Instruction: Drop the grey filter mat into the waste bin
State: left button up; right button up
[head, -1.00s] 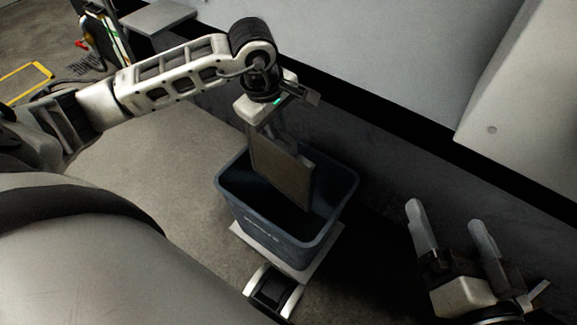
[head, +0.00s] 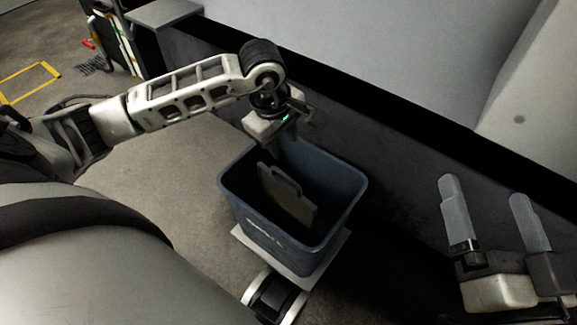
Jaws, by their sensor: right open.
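The grey filter mat (head: 290,205) is inside the dark blue waste bin (head: 271,236), tilted, with its handle-like top edge upward. It is apart from my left gripper. My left gripper (head: 286,152) hangs just above the bin's back rim, open and empty; its fingertips are small and dark in the picture. My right gripper (head: 484,204) is at the lower right, open and empty, with its two pale fingers pointing up. The mat's lower edge is in the shadow of the bin.
The bin stands on a pale wheeled base (head: 320,262) on the concrete floor. A grey machine wall (head: 400,70) runs behind it. A small shelf (head: 165,13) sticks out at the upper left. Yellow floor marking (head: 28,82) lies at the far left.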

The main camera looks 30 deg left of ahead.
pick_arm(q)
jog(key=shift+r, duration=0.1)
jog(key=s+r+p, duration=0.3)
jog(key=r+p, duration=0.2)
jog(key=r, duration=1)
jog(key=shift+a+r+p, duration=0.25)
jog(key=shift+a+p, duration=0.05)
jog(key=shift+p, duration=0.05)
pick_arm(e)
jog(key=f+g, duration=0.1)
jog(key=s+f+g+h, duration=0.1)
jog(key=f+h, duration=0.1)
jog(key=shift+s+d+f+g, duration=0.2)
jog(key=shift+s+f+g, duration=0.15)
jog(key=shift+f+g, duration=0.05)
pick_arm(q)
jog(key=shift+s, duration=0.15)
pick_arm(e)
jog(key=shift+s, duration=0.1)
